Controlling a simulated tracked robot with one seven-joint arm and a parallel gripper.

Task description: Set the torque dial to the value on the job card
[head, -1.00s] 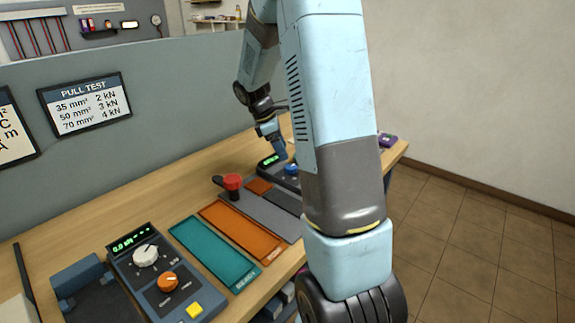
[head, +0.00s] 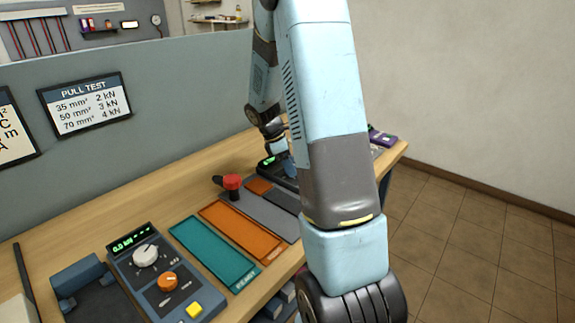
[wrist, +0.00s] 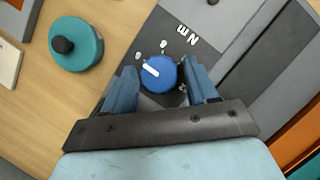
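The blue torque dial (wrist: 161,74) with a white pointer line shows in the wrist view, on a dark panel with white marks and the letters "Nm". The pointer aims toward the upper left of the picture. My gripper (wrist: 162,68) is open, with one blue finger on each side of the dial. Narrow gaps seem to show beside the dial; contact cannot be told. In the head view my gripper hides the dial, and part of the device's green display (head: 269,162) shows. No card clearly marked as the job card is readable.
A teal round object with a black knob (wrist: 76,44) stands near the dial. The bench also holds a red knob (head: 232,182), teal (head: 213,253) and orange (head: 240,232) mats, and a unit with white and orange knobs (head: 146,256). A "PULL TEST" sign (head: 86,104) hangs on the partition.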

